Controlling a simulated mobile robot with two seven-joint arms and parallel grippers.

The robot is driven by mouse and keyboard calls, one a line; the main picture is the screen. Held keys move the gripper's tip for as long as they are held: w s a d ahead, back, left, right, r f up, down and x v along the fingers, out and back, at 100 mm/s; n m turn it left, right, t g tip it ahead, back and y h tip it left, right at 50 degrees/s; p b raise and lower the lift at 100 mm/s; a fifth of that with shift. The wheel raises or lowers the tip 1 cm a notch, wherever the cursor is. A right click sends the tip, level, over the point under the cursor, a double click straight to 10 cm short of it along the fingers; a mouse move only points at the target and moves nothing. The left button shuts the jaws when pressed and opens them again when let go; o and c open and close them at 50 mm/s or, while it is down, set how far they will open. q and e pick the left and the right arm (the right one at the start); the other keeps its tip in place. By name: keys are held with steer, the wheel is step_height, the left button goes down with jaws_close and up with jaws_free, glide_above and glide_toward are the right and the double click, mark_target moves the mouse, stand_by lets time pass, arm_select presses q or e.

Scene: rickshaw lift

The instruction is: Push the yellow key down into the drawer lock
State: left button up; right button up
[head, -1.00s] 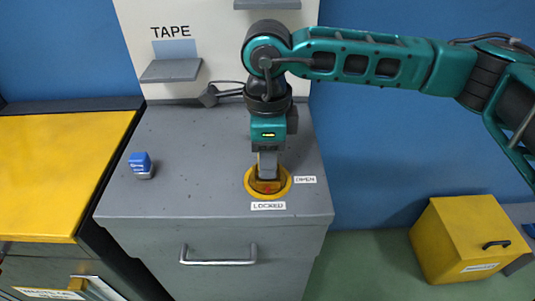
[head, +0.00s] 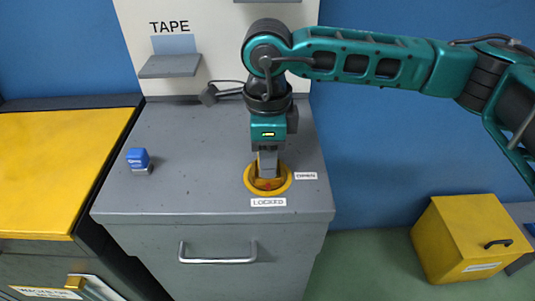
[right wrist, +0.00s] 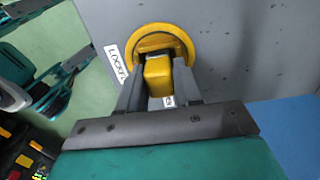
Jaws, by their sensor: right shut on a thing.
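The drawer lock is a round yellow ring (head: 287,185) on the grey cabinet top. It also shows in the right wrist view (right wrist: 186,35). The yellow key (right wrist: 157,77) stands at the lock; its block-like head is between my right gripper's fingers. My right gripper (head: 267,176) points down over the lock and is shut on the key; it also shows in the right wrist view (right wrist: 158,88). The fingers partly hide the key and lock centre, so I cannot tell how deep the key sits. My left gripper is not in view.
A blue stamp-like object (head: 138,160) stands on the cabinet top at left. The drawer handle (head: 217,259) is on the front. A grey shelf (head: 170,66) is on the back panel. A yellow box (head: 465,240) is on the floor at right.

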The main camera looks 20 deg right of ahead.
steer(key=shift+f, duration=0.1)
stand_by(0.3)
steer(key=shift+s+f+b, duration=0.15)
steer(key=shift+f+b, duration=0.1)
steer(key=shift+b, duration=0.15)
stand_by(0.4)
